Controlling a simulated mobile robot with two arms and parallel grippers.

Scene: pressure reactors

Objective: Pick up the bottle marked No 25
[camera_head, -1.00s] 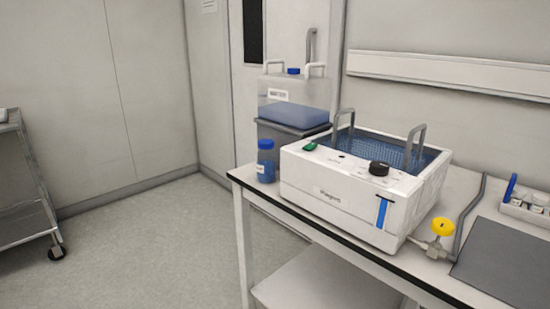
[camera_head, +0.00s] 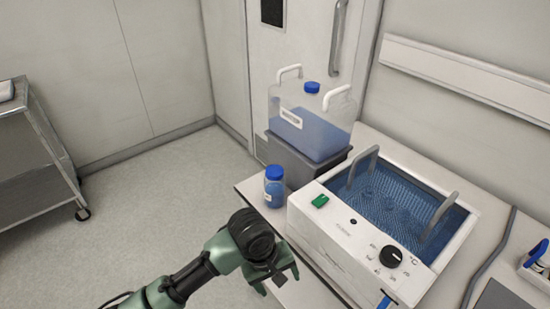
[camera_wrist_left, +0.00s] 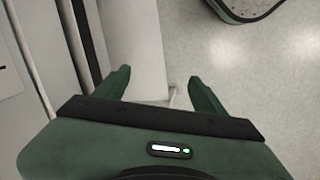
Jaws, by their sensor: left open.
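A clear bottle (camera_head: 274,190) with blue liquid and a blue cap stands upright at the table's left end, beside the white water bath. It has a pale label, too small to read, so I cannot tell whether it says No 25. My left gripper (camera_head: 278,282) is open and empty, in front of the bottle and apart from it, near the table's front edge. In the left wrist view the open left gripper (camera_wrist_left: 159,80) has spread fingers with nothing between them, and the bottle does not show. My right gripper is not in view.
The water bath (camera_head: 330,236) with grey handles stands just right of the bottle. A large carboy (camera_head: 312,125) of blue liquid sits on a grey box behind it. A metal cart (camera_head: 45,140) stands at the far left. The floor between is clear.

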